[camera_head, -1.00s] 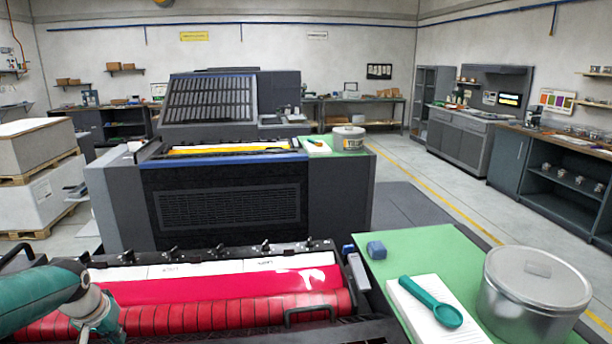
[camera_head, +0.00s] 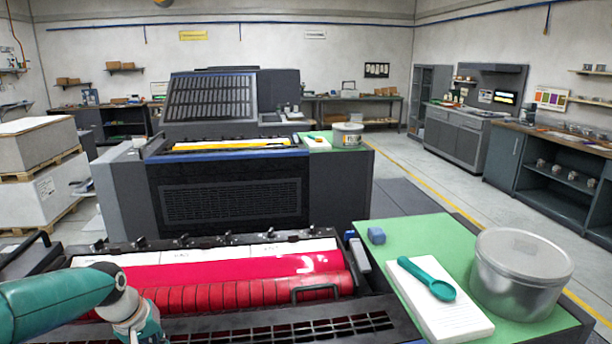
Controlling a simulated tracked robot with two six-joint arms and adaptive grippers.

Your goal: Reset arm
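My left arm, teal with pale joints, comes in from the left over the front edge of the near ink unit (camera_head: 250,267). Its gripper is below the bottom edge of the picture. My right arm and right gripper are not in view. The near ink unit holds bright magenta ink along its trough and a red segmented roller in front. A teal scoop (camera_head: 427,278) lies on a white pad (camera_head: 455,318) to the right of the unit, with no gripper at it.
A second ink unit with yellow ink (camera_head: 230,146) stands behind. A pallet stack (camera_head: 38,180) stands at left; grey floor is clear at right.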

